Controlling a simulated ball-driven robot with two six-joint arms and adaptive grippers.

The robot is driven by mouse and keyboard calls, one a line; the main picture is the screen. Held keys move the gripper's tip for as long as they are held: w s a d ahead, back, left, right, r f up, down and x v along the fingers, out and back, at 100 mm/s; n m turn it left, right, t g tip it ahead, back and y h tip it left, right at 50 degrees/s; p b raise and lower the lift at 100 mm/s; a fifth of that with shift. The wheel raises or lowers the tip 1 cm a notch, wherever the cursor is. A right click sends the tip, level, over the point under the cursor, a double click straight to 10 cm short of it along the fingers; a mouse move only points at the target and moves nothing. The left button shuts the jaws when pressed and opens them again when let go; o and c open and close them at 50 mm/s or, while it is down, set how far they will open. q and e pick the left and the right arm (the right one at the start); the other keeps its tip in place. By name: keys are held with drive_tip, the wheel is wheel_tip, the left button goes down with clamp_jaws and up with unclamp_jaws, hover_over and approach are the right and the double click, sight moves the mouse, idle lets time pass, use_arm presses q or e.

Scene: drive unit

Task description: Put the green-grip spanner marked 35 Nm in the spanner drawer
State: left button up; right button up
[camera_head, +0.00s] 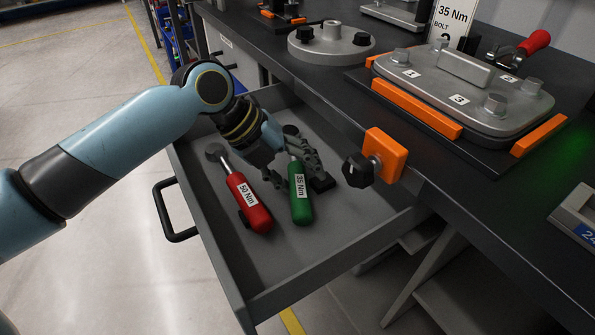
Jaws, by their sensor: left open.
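The green-grip spanner (301,196) marked 35 Nm lies in the open spanner drawer (293,262), its grip toward the drawer's front. The red-grip spanner (248,203) marked 50 Nm lies to its left in the same drawer. My left gripper (297,184) reaches down into the drawer over the upper part of the green spanner. Its jaws are open, beside the green spanner's shaft, and it hides part of the spanner's head end. Whether it touches the spanner I cannot tell. My right gripper is not in view.
The drawer handle (170,213) sticks out at the left. An orange clamp with a black knob (358,170) juts from the bench edge above the drawer. A grey cover plate (462,92) with bolts lies on the dark bench. The drawer's front floor is clear.

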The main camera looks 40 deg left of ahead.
use_arm(q)
drive_tip(key=shift+r, duration=0.2)
drive_tip(key=p+v, duration=0.2)
drive_tip(key=v, duration=0.9)
drive_tip(key=shift+s+a+r, duration=0.2)
drive_tip(key=shift+r, duration=0.1)
drive_tip(key=shift+r+p, duration=0.1)
drive_tip(key=shift+p, duration=0.25)
